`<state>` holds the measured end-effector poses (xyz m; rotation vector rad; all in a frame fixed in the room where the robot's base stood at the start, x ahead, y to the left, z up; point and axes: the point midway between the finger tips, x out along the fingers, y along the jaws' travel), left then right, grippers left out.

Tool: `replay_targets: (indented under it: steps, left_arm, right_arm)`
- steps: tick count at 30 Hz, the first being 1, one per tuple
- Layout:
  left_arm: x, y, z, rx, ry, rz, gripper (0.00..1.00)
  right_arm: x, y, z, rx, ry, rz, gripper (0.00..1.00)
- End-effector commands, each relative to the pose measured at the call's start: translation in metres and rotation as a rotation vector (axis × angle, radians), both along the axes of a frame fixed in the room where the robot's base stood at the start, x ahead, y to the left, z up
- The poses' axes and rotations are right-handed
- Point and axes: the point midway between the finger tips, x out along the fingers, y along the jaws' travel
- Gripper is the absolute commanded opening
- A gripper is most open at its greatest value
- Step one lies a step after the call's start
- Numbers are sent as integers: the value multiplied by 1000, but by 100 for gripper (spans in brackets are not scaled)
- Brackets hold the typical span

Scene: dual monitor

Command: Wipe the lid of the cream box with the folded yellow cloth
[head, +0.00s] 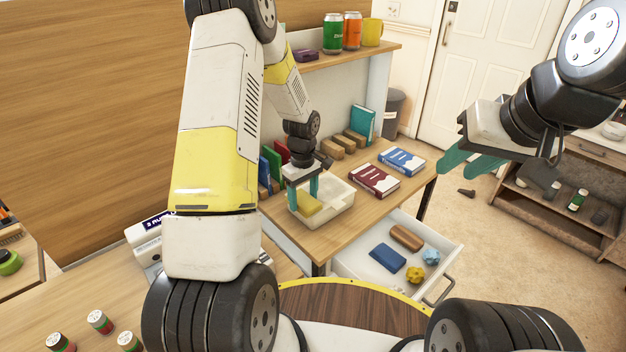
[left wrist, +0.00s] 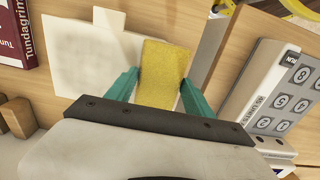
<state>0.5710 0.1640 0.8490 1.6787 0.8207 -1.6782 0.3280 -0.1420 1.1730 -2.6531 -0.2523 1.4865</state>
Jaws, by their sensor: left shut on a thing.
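The cream box (head: 338,212) stands on the wooden desk, its pale lid facing up. In the left wrist view the cream box (left wrist: 82,62) lies to the left of the cloth. The folded yellow cloth (head: 309,205) is at the box's left part; it also shows in the left wrist view (left wrist: 162,75). My left gripper (head: 304,190) is shut on the cloth, with one teal finger on each side (left wrist: 158,90). Whether the cloth touches the lid is hard to tell. My right gripper (head: 470,160) is open and empty, in the air right of the desk.
A red book (head: 374,180) and a blue book (head: 402,161) lie right of the box. Upright books and wooden blocks (head: 332,150) stand behind. An open drawer (head: 430,240) below holds a blue item, a brown item and small crumpled pieces. A shelf with cans (head: 333,33) is above.

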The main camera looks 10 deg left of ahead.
Motion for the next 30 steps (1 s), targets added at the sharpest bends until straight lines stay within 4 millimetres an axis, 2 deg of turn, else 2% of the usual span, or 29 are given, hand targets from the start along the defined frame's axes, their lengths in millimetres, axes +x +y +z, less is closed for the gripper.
replay_targets:
  steps: [13,24,30]
  left_arm:
    - [1,-1,-7,0,0,-1,23]
    - [25,-19,-5,0,-1,-1,23]
    - [29,-23,-5,0,0,-1,23]
  right_arm:
    - [0,0,0,0,0,0,32]
    - [0,0,0,0,0,0,32]
    - [0,0,0,0,0,0,32]
